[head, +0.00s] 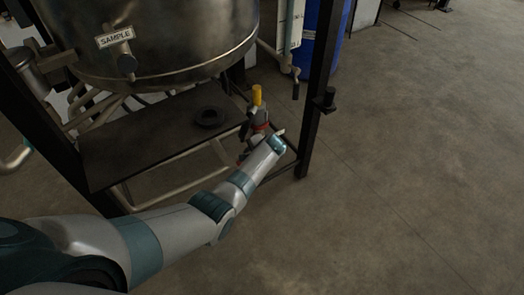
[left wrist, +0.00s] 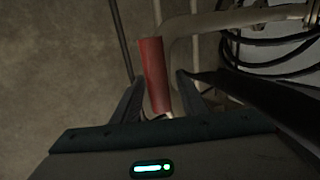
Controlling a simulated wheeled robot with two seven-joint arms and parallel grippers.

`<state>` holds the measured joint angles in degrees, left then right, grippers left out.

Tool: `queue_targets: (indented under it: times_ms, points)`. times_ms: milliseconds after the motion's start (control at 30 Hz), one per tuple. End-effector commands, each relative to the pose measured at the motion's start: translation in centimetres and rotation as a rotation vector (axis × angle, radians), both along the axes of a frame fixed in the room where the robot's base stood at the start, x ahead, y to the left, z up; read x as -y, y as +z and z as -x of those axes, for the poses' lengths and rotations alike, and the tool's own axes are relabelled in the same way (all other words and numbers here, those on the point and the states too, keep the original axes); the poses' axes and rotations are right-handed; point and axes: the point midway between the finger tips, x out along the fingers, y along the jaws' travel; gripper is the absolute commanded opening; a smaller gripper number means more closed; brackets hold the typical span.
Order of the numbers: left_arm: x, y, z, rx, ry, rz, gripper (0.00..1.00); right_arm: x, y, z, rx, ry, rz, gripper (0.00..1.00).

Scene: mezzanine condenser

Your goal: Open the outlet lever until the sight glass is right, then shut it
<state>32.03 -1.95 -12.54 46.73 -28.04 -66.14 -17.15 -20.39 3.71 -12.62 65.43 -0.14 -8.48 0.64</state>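A red lever handle (left wrist: 153,72) stands between the two fingers of my left gripper (left wrist: 160,78) in the left wrist view. The fingers are apart, with a gap on the right side of the handle; on the left the gap is small or unclear. In the head view my left arm reaches to the valve area under the steel vessel (head: 165,45), and its wrist hides most of the gripper and lever. My right gripper is not in view.
A black frame post (head: 318,85) with a dark knob (head: 326,99) stands right of the wrist. A dark shelf (head: 130,150) carries a black ring (head: 209,116). A blue drum (head: 325,35) stands behind. Dark hoses (left wrist: 275,45) and pipes lie beside the gripper. Floor at right is clear.

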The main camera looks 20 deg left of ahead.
Motion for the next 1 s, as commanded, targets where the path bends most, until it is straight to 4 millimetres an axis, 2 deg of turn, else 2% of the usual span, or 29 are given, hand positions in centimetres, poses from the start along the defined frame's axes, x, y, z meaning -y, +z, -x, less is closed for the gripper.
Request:
queue_targets:
  times_ms: [33,267,633,800,1000]
  points:
    - [0.3,0.7,0.3,0.0,-0.001,0.001,0.39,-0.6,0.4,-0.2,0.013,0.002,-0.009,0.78]
    - [1.8,3.4,1.3,0.002,-0.001,0.002,0.39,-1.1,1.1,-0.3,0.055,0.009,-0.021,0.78]
    - [4.7,8.6,3.4,0.002,-0.001,0.003,0.39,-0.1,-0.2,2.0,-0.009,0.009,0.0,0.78]
    - [5.8,10.9,4.4,0.001,-0.001,0.001,0.39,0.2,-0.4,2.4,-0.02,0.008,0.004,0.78]
    - [6.8,12.6,5.0,0.0,-0.001,0.0,0.39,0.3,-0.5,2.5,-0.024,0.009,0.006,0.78]
